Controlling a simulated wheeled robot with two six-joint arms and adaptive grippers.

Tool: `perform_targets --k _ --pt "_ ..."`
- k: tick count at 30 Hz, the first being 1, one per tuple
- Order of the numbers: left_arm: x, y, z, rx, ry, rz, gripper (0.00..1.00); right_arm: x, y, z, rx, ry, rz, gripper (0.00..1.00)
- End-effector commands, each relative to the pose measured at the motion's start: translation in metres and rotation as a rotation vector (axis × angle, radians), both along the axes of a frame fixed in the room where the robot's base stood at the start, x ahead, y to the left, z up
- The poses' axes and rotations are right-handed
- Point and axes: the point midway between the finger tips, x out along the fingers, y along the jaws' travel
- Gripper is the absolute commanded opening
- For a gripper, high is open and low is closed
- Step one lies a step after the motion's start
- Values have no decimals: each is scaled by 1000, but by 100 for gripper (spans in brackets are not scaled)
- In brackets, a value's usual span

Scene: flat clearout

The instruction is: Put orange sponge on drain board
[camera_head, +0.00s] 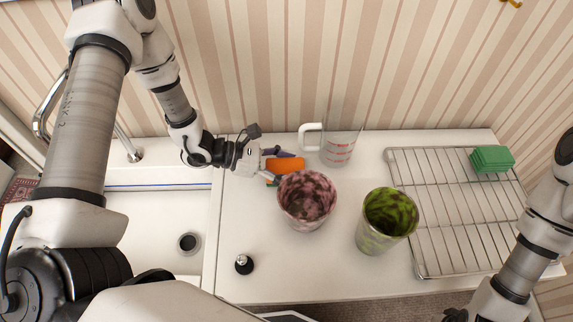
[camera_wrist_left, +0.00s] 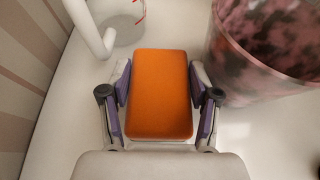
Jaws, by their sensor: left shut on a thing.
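The orange sponge (camera_head: 287,165) is on the white counter, behind the pink mottled cup. My left gripper (camera_head: 281,164) is shut on it. In the left wrist view the sponge (camera_wrist_left: 161,94) sits between the two purple-padded fingers (camera_wrist_left: 160,103). I cannot tell whether it touches the counter. The drain board, a wire rack (camera_head: 450,215), lies at the right of the counter. My right arm (camera_head: 530,240) comes in at the right edge, in front of the rack's right side. Its gripper's fingers do not show.
The pink cup (camera_head: 307,200) and a green mottled cup (camera_head: 386,220) stand between sponge and rack. A glass measuring jug (camera_head: 338,147) stands behind. Green sponges (camera_head: 492,159) lie on the rack's far right corner.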

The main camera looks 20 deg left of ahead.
Motion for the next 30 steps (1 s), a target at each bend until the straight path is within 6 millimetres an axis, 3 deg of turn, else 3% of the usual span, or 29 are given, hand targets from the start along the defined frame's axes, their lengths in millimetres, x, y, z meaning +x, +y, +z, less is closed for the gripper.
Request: perform_targets --k 13,14,15,25,30 --pt "0 0 -11 0 -1 0 27 0 0 -6 0 0 0 40" --pt "0 0 -9 0 -1 0 72 0 0 -4 0 0 0 40" --pt "0 0 -9 0 -1 0 86 0 0 -4 0 0 0 40" --pt "0 0 -8 0 -1 0 87 0 0 -2 0 -1 0 40" --pt "-4 11 6 -2 0 5 87 0 0 15 0 0 0 40"
